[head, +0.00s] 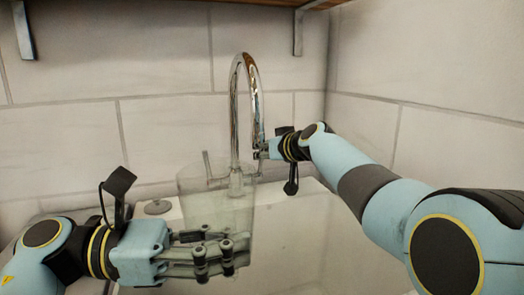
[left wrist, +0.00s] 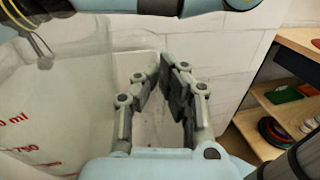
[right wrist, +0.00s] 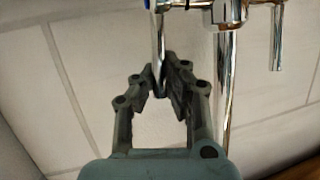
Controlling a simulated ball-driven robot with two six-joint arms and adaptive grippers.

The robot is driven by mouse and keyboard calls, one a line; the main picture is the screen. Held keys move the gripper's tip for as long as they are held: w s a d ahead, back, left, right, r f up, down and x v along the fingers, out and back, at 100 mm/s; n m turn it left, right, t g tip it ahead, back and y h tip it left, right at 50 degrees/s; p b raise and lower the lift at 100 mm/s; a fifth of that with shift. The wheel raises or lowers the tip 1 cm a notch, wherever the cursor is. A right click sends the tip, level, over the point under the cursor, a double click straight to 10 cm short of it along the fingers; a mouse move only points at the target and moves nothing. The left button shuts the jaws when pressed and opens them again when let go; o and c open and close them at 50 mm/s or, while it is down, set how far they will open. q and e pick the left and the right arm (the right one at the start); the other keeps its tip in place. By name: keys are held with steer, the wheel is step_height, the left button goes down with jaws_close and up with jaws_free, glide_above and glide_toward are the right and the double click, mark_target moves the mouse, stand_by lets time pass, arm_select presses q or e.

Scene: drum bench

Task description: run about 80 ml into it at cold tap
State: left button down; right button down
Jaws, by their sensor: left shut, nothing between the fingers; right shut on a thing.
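A tall chrome tap (head: 236,110) with a curved spout stands at the back of the sink. A large clear measuring jug (head: 190,183) stands below the spout. Its red markings show on the jug in the left wrist view (left wrist: 55,105). I cannot tell whether water is in it or running. My right gripper (head: 262,151) is at the tap's side lever and shut on the chrome lever (right wrist: 159,45), seen in the right wrist view. My left gripper (head: 228,258) is shut and empty, in front of the jug, apart from it in the left wrist view.
A wooden shelf (head: 270,2) on metal brackets hangs above. A small grey disc (head: 158,207) lies on the ledge to the jug's left. The left wrist view shows a wooden rack (left wrist: 270,102) with coloured items at right. The front right of the sink (head: 310,250) is clear.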

steer(key=s+t+y, duration=0.1)
steer(key=s+f+n+t+y, duration=0.1)
steer(key=t, duration=0.1)
steer(key=s+d+t+y, duration=0.1)
steer(key=t, duration=0.1)
steer(key=shift+s+f, duration=0.25)
steer(key=shift+s, duration=0.05)
stand_by(0.4)
steer(key=shift+d+t, duration=0.15)
steer(key=shift+t, duration=0.25)
steer(key=c, duration=2)
jaws_free()
steer(key=o, duration=0.6)
steer(key=shift+d, duration=0.2)
steer(key=shift+o, duration=0.2)
steer(key=shift+a, duration=0.15)
steer(key=shift+s, duration=0.15)
